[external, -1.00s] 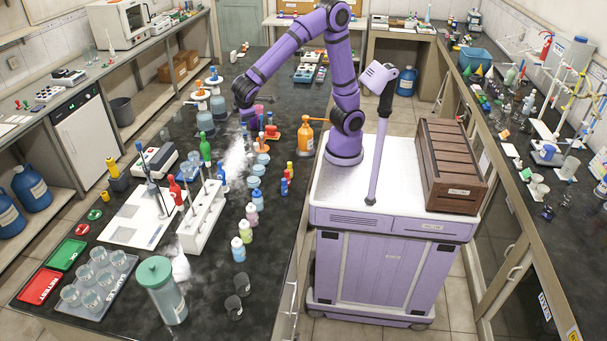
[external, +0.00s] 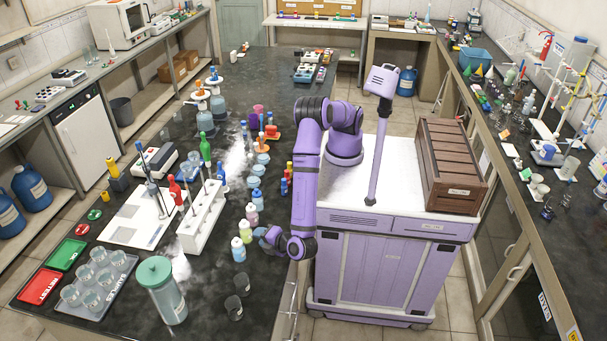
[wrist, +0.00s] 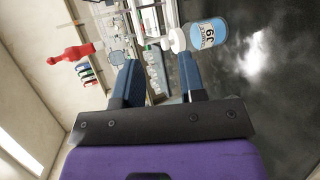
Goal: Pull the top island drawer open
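The island (external: 215,305) is the long dark-topped bench at left centre in the external view. Its right side, facing my base, shows only as a thin strip, with slim metal bar handles (external: 293,297) near the front right corner. Which handle belongs to the top drawer is too small to tell, and no drawer stands visibly out. My gripper (external: 266,236) is over the island's right edge, beside the small bottles and up from the handles. In the wrist view my gripper (wrist: 159,72) has its two blue fingers apart with nothing held between them.
The small bottles (external: 245,231) line the island's right side. A floor gap separates island and base.

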